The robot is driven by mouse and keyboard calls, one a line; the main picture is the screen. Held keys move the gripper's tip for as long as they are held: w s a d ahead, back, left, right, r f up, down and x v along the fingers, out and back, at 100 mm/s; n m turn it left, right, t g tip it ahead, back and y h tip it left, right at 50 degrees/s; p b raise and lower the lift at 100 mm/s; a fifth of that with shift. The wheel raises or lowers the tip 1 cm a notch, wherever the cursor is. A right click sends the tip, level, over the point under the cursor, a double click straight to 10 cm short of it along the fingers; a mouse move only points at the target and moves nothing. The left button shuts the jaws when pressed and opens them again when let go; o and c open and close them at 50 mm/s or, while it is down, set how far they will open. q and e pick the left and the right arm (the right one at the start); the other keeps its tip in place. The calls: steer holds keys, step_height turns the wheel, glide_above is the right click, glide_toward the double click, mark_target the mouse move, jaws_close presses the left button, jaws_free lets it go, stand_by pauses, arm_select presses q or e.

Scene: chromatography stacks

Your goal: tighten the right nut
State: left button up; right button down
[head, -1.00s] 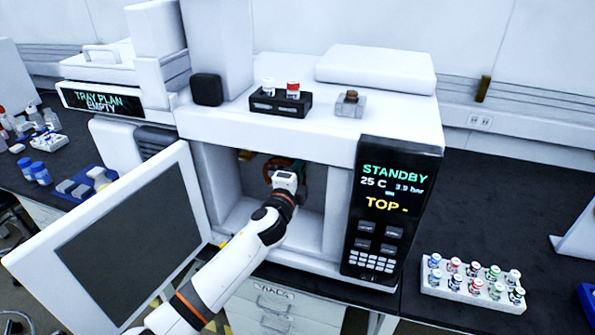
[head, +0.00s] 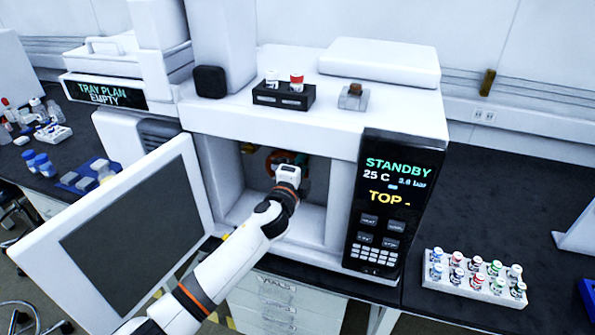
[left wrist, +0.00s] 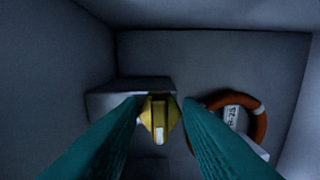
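A yellow hexagonal nut (left wrist: 159,112) with a white mark shows in the left wrist view, at the right end of a grey block (left wrist: 112,103). The two teal fingers of my left gripper (left wrist: 160,104) lie on either side of it, close against its flanks. The gripper looks shut on this nut. In the head view my left gripper (head: 300,160) reaches into the open compartment and its wrist hides the nut. A small brass fitting (head: 248,148) shows at the left inside the compartment. My right gripper is in neither view.
An orange ring (left wrist: 259,125) lies right of the nut. The compartment wall (head: 225,180) is close on the left. The open door (head: 130,235) stands beside my arm. The panel (head: 393,215) reads STANDBY, 25 C and TOP. A vial rack (head: 425,280) stands on the right bench.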

arm_select(q)
steer(key=v, duration=1.2)
steer(key=shift+b, duration=0.4)
